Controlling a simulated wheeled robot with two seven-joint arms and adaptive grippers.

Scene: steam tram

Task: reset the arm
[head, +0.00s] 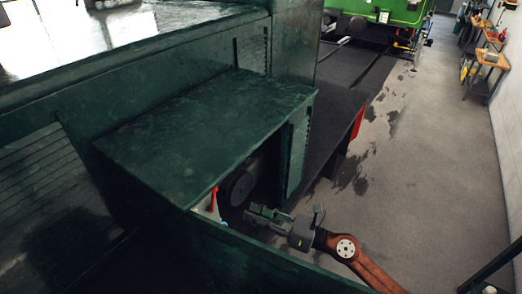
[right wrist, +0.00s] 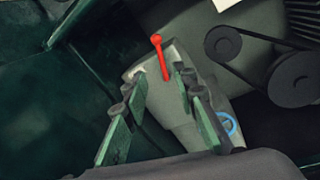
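My right arm comes in from the lower right in the head view. Its right gripper (head: 258,213) is by the opening under the dark green cabinet top (head: 205,120). In the right wrist view the right gripper (right wrist: 160,90) shows two green-padded fingers spread apart with nothing held between them. A red lever (right wrist: 161,57) on a grey housing (right wrist: 190,62) stands beyond the fingertips, apart from them as far as I can tell. The lever also shows in the head view (head: 213,199). My left gripper is not in view.
A blue ring (right wrist: 229,125) and black pulleys (right wrist: 294,78) are by the housing. Dark green panels surround the opening on several sides. Grey floor (head: 430,150) lies open to the right. A green vehicle (head: 400,12) and workbenches (head: 490,60) stand farther back.

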